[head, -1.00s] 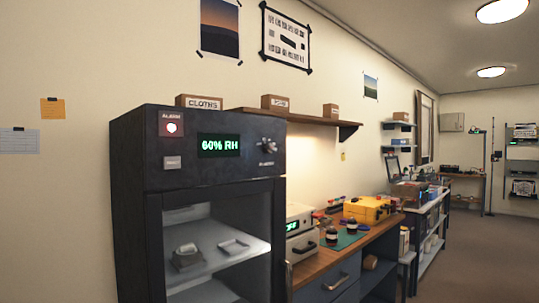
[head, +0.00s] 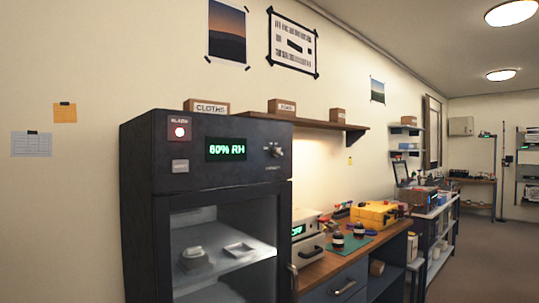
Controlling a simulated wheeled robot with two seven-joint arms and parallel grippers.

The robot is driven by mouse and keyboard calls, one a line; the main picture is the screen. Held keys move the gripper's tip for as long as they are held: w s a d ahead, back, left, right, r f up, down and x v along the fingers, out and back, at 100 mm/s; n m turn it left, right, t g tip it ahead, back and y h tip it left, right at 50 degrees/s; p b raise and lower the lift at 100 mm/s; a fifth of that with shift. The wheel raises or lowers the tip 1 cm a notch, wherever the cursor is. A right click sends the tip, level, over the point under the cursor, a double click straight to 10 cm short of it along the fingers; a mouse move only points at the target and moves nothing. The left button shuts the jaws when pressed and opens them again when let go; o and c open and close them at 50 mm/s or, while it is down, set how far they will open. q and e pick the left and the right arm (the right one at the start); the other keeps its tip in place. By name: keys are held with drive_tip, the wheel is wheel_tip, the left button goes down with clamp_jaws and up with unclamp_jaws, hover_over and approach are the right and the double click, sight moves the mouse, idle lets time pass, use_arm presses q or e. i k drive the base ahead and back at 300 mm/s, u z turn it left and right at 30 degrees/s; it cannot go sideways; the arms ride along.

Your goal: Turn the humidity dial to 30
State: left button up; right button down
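The humidity dial (head: 274,151) is a small knob on the upper right of the dark cabinet's front panel. The dark cabinet (head: 137,215) stands left of the workbench. Its green display (head: 226,149) reads 60% RH. The dial's exact pointer setting is too small to read. Neither of my grippers shows in the head view.
A wooden workbench (head: 328,264) right of the cabinet holds a grey box with a green display, a yellow case (head: 376,214) and dark jars on a green mat. A wall shelf (head: 330,124) holds small boxes. Open floor (head: 490,255) lies at the right.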

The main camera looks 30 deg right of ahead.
sight(275, 153)
drive_tip(key=z, duration=0.55)
drive_tip(key=k, duration=1.25)
drive_tip(key=z, duration=1.3)
drive_tip(key=i, duration=1.5)
drive_tip(key=u, duration=0.75)
drive_tip(key=i, duration=0.65)
drive_tip(key=u, duration=0.75)
